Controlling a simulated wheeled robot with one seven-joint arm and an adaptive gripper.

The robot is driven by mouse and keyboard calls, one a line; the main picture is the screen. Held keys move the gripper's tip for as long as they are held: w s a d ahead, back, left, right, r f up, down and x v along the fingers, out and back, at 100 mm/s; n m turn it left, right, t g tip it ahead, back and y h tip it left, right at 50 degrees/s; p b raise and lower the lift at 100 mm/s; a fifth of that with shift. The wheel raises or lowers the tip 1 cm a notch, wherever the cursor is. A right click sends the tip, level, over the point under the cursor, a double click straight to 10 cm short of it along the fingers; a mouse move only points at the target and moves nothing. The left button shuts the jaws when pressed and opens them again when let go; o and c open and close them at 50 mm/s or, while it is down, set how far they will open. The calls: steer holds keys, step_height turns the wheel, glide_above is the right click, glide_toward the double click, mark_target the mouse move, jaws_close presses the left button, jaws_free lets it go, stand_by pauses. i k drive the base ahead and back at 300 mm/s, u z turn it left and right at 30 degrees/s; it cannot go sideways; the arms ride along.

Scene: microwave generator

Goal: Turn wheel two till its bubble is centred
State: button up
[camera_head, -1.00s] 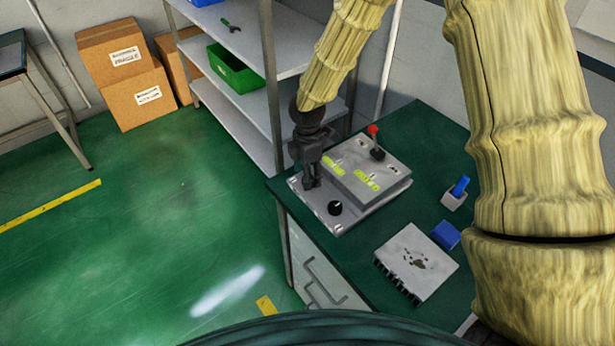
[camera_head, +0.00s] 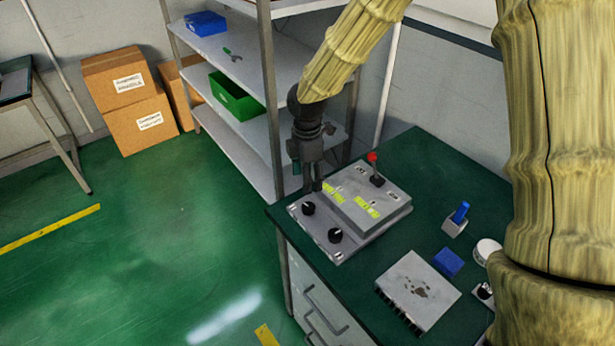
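A grey panel (camera_head: 318,236) on the green-topped bench carries two black knobs, the left knob (camera_head: 308,208) and the right knob (camera_head: 335,235). Behind them a raised grey box has two yellow-green bubble vials, the left vial (camera_head: 333,192) and the right vial (camera_head: 367,207). Bubble positions and any wheel numbers are too small to read. My gripper (camera_head: 313,188) points down just behind the left knob in the picture, apparently clear of both knobs. Its fingers look close together, but their gap is unclear. I see nothing held.
A red-topped lever (camera_head: 375,168) stands on the box. On the bench are a blue-handled item (camera_head: 458,216), a blue block (camera_head: 447,262), a grey finned block (camera_head: 416,289) and a white round item (camera_head: 487,250). Shelves (camera_head: 240,112) stand close behind my gripper.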

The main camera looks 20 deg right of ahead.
mark_target(336, 234)
steer(key=k, duration=1)
